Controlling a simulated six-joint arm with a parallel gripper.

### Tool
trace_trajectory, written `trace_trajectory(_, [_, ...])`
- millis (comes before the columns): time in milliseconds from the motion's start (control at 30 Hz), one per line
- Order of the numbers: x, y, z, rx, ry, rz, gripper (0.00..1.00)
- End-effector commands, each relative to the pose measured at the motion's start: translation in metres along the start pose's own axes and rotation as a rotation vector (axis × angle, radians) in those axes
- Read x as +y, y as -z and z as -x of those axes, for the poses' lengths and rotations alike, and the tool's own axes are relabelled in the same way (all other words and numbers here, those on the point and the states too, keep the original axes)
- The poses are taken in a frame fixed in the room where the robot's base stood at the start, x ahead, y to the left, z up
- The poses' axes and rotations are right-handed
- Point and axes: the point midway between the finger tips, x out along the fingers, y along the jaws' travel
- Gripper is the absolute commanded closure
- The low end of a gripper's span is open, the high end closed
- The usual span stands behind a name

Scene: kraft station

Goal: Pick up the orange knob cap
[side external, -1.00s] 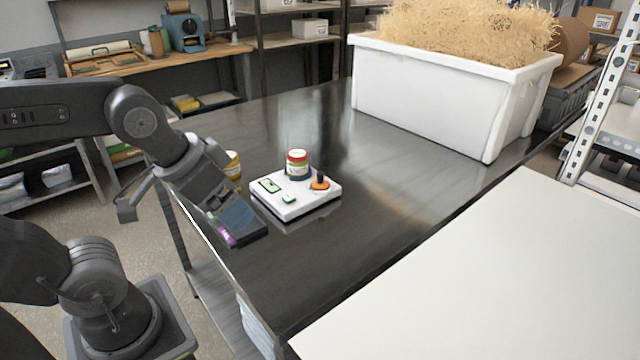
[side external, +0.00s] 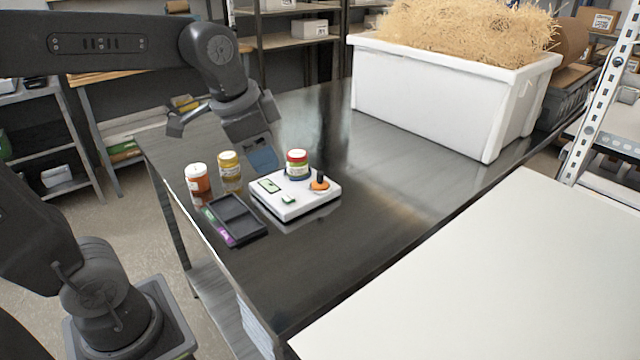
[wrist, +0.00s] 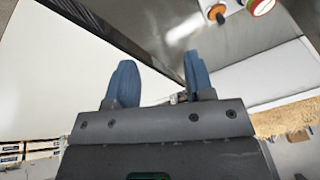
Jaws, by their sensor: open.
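The orange knob cap (side external: 319,185) has a black post standing up from it. It sits on the right part of a white panel box (side external: 290,212) on the dark metal table. It also shows near the top edge of the wrist view (wrist: 217,13). My gripper (side external: 262,157) is above the table, behind and left of the panel box in the side view, apart from the knob cap. Its two blue fingers (wrist: 162,82) are spread with nothing between them in the wrist view.
A red-lidded jar (side external: 297,160) stands at the panel box's back. A yellow jar (side external: 229,166), a white-lidded orange jar (side external: 197,179) and a dark divided tray (side external: 237,218) are to its left. A white bin of straw (side external: 430,105) stands behind right. The table right of the panel is clear.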

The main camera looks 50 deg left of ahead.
Motion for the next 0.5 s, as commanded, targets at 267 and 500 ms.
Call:
trace_trajectory(267, [-0.078, 0.074, -0.034, -0.146, -0.098, -0.432, 0.52])
trace_trajectory(500, [-0.137, 0.109, -0.084, -0.206, -0.223, -0.758, 0.52])
